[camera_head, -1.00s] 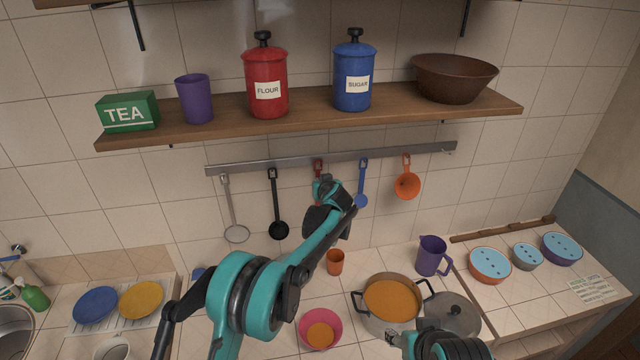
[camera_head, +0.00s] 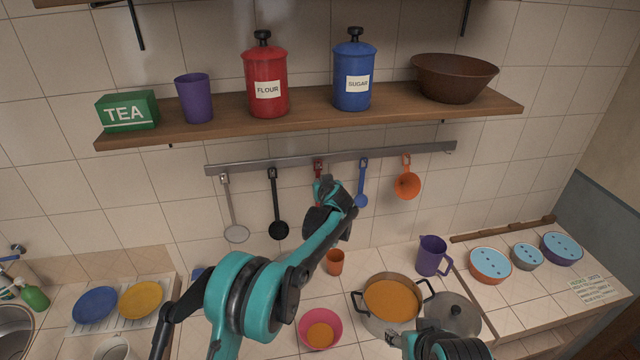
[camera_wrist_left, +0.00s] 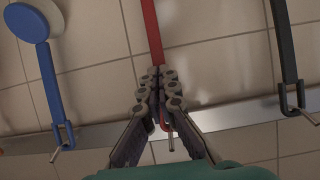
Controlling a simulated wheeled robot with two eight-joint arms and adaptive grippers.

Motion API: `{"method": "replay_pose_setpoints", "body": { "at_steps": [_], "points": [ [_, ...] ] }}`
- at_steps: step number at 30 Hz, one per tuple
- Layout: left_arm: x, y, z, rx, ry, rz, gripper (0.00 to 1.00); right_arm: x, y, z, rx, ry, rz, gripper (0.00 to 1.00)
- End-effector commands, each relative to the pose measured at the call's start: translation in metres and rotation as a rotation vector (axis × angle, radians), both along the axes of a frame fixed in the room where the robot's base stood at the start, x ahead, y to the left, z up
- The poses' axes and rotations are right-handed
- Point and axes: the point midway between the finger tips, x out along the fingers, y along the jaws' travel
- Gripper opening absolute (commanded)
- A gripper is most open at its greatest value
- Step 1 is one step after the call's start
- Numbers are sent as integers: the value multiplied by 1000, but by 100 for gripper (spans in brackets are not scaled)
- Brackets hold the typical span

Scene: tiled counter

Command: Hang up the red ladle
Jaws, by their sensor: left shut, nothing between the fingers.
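The red ladle (camera_head: 318,168) is at the middle of the metal rail, its handle top at rail height; my left gripper hides its lower part. In the left wrist view its red handle (camera_wrist_left: 152,30) runs behind the fingertips, and a bit of red shows between the fingers beside a rail hook (camera_wrist_left: 171,139). Whether the handle sits on that hook is unclear. My left gripper (camera_head: 325,187) is shut and empty, right in front of the handle; its closed fingertips (camera_wrist_left: 160,82) also show in the wrist view. My right gripper (camera_head: 390,338) is low over the counter, mostly cut off.
The rail (camera_head: 222,168) also holds a grey skimmer (camera_head: 236,233), a black ladle (camera_head: 278,229), a blue utensil (camera_head: 362,184) and an orange funnel (camera_head: 407,185). A shelf (camera_head: 215,129) with canisters is above. A pot of orange soup (camera_head: 391,300) stands below.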

Motion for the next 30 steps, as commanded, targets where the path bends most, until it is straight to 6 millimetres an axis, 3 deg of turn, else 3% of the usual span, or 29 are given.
{"method": "replay_pose_setpoints", "body": {
  "at_steps": [30],
  "points": [
    [-11, -2, 0, 0, 0, 0, 0, 0, 0, -5, 0, 0, 0, 49]
  ]
}}
